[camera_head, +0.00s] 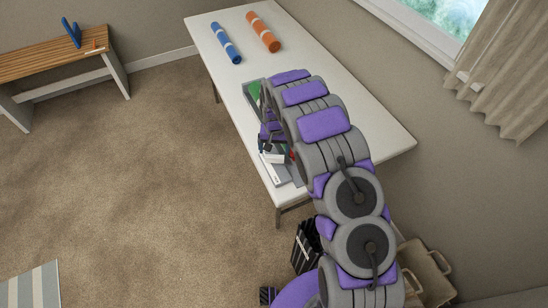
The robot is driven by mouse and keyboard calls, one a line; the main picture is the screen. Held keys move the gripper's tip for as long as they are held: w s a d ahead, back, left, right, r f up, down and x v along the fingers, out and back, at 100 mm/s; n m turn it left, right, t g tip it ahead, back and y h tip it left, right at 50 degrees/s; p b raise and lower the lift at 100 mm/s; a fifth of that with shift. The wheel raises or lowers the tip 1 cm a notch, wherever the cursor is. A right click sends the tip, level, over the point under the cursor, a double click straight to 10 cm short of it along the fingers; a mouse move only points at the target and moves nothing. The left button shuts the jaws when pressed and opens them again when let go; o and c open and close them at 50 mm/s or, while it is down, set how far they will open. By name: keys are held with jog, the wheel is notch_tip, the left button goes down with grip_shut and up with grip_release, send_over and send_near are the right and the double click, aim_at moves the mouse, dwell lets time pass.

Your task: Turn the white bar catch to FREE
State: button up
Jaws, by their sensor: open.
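A small white piece (274,157), which looks like the bar catch, shows at the table's left edge, just below the end of my arm. Its angle and any FREE mark are too small to read. It is over or beside a pale grey panel (273,172) with a small dark mark. A red bit shows just right of it, partly behind my arm. My gripper (266,147) is small in view and partly hidden by my own arm links. It is open and close to the white piece; I cannot tell whether they touch.
The white table (372,122) bears a blue roll (226,43), an orange roll (263,32) and a grey tray with something green (254,91). A wooden bench (50,62) stands at left. Bags (425,270) lie at lower right.

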aim_at(274, 156)
notch_tip(274, 156, down, 6)
jog(key=shift+r+b, duration=0.1)
jog(key=shift+b, duration=0.25)
jog(key=c, duration=0.7)
